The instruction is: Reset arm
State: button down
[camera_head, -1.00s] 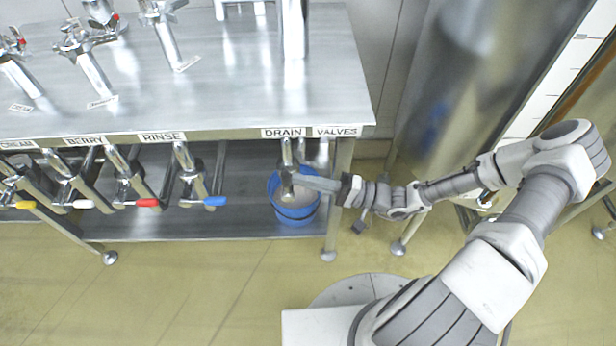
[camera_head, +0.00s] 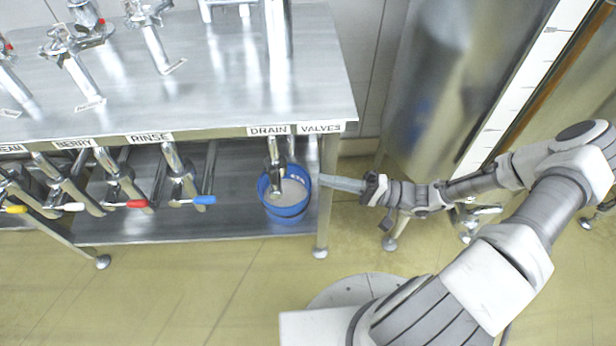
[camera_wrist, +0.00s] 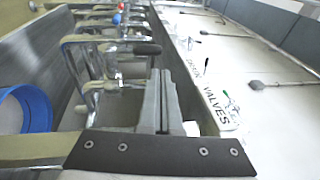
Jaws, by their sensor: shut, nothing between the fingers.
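My gripper (camera_head: 330,182) is at the right end of the steel table, beside its front right leg. Its long fingers are shut and empty, pointing left toward the blue bucket. In the wrist view the closed fingers (camera_wrist: 160,100) stand upright in the middle, with valve pipes behind them. The blue bucket (camera_head: 287,210) stands on the lower shelf under the drain pipe (camera_head: 274,155), with pale contents inside. The bucket's rim also shows at the left of the wrist view (camera_wrist: 40,105). The fingers are to the right of the bucket, apart from it.
The steel table (camera_head: 220,95) carries several taps, with labels along its front edge. Valve handles, such as the blue one (camera_head: 204,200), stick out below. A large steel tank (camera_head: 425,90) stands behind my arm. The floor (camera_head: 190,290) in front of the table is clear.

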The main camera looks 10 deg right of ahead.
jog(key=v, duration=0.5)
jog(key=shift+r, duration=0.45)
